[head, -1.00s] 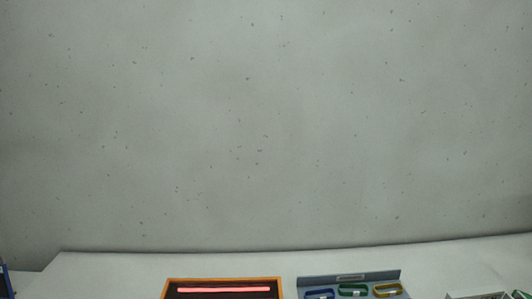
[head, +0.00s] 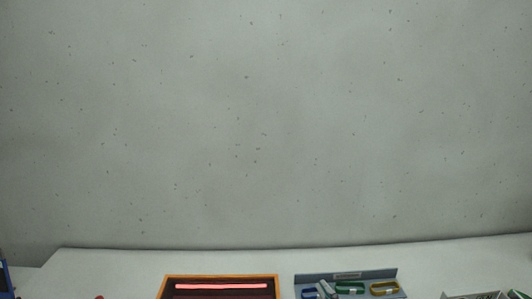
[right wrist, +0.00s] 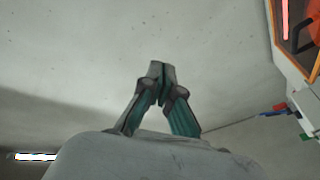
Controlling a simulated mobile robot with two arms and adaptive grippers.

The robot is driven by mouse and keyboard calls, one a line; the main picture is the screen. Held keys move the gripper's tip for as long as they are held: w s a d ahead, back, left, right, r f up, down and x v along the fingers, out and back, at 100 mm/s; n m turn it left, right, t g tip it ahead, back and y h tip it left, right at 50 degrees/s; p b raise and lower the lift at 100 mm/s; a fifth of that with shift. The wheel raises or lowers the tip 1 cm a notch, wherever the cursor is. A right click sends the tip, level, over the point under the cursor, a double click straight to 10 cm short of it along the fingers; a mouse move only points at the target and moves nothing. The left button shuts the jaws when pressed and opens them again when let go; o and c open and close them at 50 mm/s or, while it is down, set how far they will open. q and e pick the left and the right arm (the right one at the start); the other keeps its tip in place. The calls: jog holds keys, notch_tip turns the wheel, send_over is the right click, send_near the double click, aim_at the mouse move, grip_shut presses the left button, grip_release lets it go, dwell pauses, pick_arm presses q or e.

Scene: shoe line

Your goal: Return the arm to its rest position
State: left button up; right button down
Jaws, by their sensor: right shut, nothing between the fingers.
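My right gripper (right wrist: 161,72) is shut and empty in the right wrist view, its two fingertips together against the bare grey wall. In the head view only a small grey tip, which looks like my right gripper (head: 326,288), shows at the lower edge in front of the blue-grey tray. It appears to overlap the tray in the picture; I cannot tell how far above it is. The rest of my right arm is hidden below the head view. My left gripper does not show.
On the white table (head: 120,265) stand an orange-framed box (head: 168,279) with a glowing red bar and a blue-grey tray (head: 392,273) with blue, green and yellow loops. Another grey tray (head: 455,296) is at right. The orange frame also shows in the right wrist view (right wrist: 277,45).

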jog(key=s+d+f+m+g+h, duration=0.6)
jog(key=s+d+f+m+h, duration=0.3)
jog(key=s+d+m+h, duration=0.25)
jog(key=s+a+f+n+g+y, duration=0.2)
jog(key=s+f+g, duration=0.25)
jog(key=s, duration=0.45)
jog(key=s+a+f+n+g+y, duration=0.1)
jog(key=s+a+f+g+y, duration=0.15)
jog(key=s+g, duration=0.45)
jog(key=s+f+t+b, duration=0.1)
jog(key=s+f+b, duration=0.15)
jog(key=f, duration=1.35)
jog(key=s+f+b, duration=0.1)
jog(key=f+b, duration=0.3)
jog(key=f, duration=1.3)
jog(key=s+d+f+b, duration=0.1)
jog(key=s+f+b, duration=0.2)
jog(key=s+f, duration=0.5)
jog(key=s+d+f+g+b, duration=0.1)
jog(key=s+d+f+b, duration=0.1)
jog(key=s+f, duration=0.6)
notch_tip(320, 180, down, 6)
jog(key=shift+s+f+b, duration=0.1)
jog(key=shift+s+b, duration=0.25)
jog(key=shift+b, duration=0.2)
